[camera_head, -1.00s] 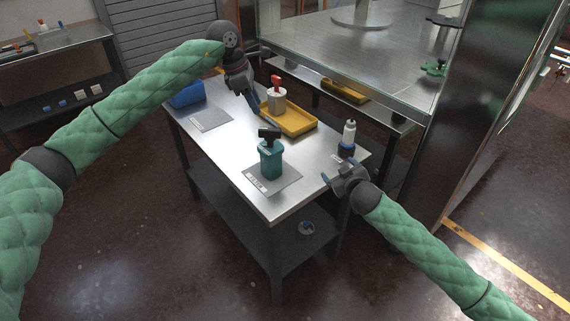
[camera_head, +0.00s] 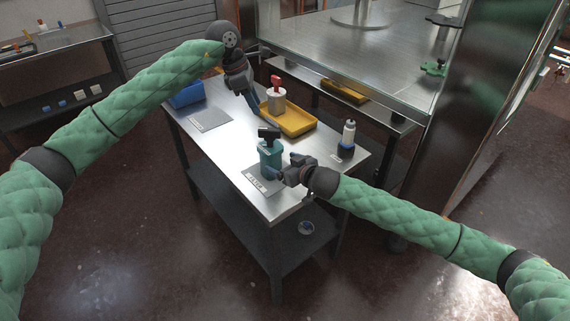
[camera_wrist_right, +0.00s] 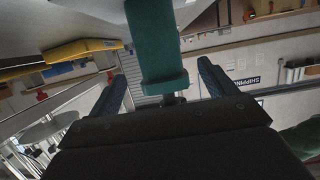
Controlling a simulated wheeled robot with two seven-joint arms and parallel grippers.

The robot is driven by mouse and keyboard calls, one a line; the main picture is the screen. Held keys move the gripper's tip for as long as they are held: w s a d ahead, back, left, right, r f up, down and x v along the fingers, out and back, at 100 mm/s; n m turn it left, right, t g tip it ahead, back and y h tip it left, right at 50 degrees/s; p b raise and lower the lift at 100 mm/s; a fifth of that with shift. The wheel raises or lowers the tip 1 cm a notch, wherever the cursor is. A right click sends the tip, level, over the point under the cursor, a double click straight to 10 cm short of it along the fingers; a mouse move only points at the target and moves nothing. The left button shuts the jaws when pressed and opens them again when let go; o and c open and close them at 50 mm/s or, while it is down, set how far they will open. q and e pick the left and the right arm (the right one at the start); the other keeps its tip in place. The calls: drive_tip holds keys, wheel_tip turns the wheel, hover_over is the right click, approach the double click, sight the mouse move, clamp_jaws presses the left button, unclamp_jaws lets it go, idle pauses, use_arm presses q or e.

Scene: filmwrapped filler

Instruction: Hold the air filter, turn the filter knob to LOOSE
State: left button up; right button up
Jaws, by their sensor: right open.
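A teal canister (camera_head: 271,158) with a black T-shaped top (camera_head: 269,133) stands upright on a grey labelled mat (camera_head: 257,182) near the table's front. A pale grey cylinder (camera_head: 276,105) with a red knob (camera_head: 276,84) stands in a yellow tray (camera_head: 297,124). I cannot tell for sure which is the air filter. My right gripper (camera_head: 284,166) is open at the teal canister's right side. In the right wrist view the canister (camera_wrist_right: 155,45) shows between the spread fingers (camera_wrist_right: 165,80). My left gripper (camera_head: 252,107) hangs left of the grey cylinder; its finger gap is unclear.
A white bottle in a dark holder (camera_head: 347,142) stands at the table's right edge. A blue bin (camera_head: 187,96) and another grey mat (camera_head: 210,118) lie at the left. A steel-and-glass cabinet (camera_head: 330,45) stands behind. The lower shelf (camera_head: 225,200) is mostly clear.

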drive_tip(key=shift+x, duration=3.75)
drive_tip(key=shift+c, duration=0.4)
drive_tip(key=c, duration=1.4)
drive_tip(key=o, duration=0.6)
drive_tip(key=c, duration=0.3)
drive_tip(key=shift+c, duration=0.2)
